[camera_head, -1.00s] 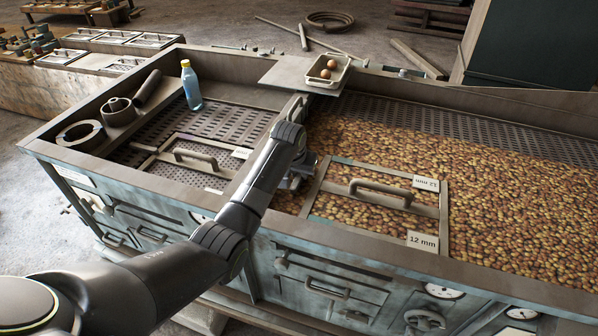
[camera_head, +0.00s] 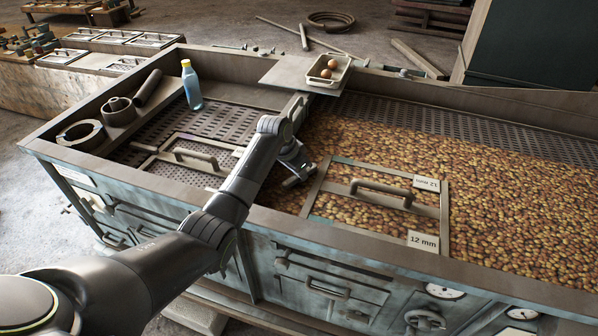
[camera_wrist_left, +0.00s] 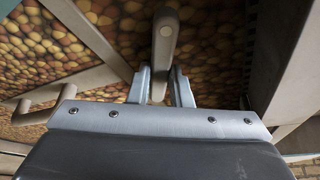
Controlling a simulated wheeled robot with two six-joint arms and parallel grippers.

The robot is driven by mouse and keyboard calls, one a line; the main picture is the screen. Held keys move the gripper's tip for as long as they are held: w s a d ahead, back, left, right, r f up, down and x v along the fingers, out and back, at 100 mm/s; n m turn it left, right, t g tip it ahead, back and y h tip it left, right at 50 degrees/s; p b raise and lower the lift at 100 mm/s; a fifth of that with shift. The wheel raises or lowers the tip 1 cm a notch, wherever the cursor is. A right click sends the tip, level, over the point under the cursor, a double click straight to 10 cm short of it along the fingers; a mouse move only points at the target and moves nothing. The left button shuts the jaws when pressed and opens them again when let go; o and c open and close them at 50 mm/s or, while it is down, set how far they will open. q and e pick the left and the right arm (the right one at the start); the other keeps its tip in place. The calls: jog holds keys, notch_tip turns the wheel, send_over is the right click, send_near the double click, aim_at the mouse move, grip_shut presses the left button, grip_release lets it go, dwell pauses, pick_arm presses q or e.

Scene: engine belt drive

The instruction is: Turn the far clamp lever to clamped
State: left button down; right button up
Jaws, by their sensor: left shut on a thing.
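My left gripper (camera_head: 298,178) reaches down over the near wall, just left of the 12 mm framed screen (camera_head: 445,212), low over the brown heap. In the left wrist view its two fingers (camera_wrist_left: 161,88) sit on either side of a grey, round-ended lever (camera_wrist_left: 165,40) and are shut on it. The lever stands out above the heap, beside the screen's frame. In the head view my arm and gripper hide this lever. I cannot tell from its look whether it is the far clamp lever, nor whether it stands clamped. My right gripper is not in view.
The screen's handle (camera_head: 381,190) stands up right of my gripper. A divider plate (camera_head: 292,107) lies behind my wrist. A tray (camera_head: 341,72) with brown round things, a bottle (camera_head: 190,87) and a dark fitting (camera_head: 405,72) are farther off.

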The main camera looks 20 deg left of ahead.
pick_arm(q)
jog(key=m+b, duration=0.1)
jog(key=m, duration=0.1)
jog(key=shift+w+a+m+g+h, duration=0.1)
jog(key=shift+m+g+h, duration=0.3)
jog(key=m+b, duration=0.1)
jog(key=m, duration=0.1)
jog(key=shift+w+f+m+g+h+b, duration=0.1)
jog(key=shift+m+g+h+b, duration=0.3)
jog(key=m+g+b, duration=0.1)
jog(key=m+b, duration=0.3)
jog(key=b, duration=0.1)
jog(key=shift+w+m+g+h, duration=0.1)
jog(key=shift+m+g+h, duration=0.2)
jog(key=shift+m+g, duration=0.1)
jog(key=shift+m+g+b, duration=0.3)
jog(key=shift+m+b, duration=0.5)
jog(key=shift+b, duration=0.2)
jog(key=shift+r, duration=0.2)
jog(key=c, duration=1.3)
grip_release()
jog(key=shift+a, duration=0.1)
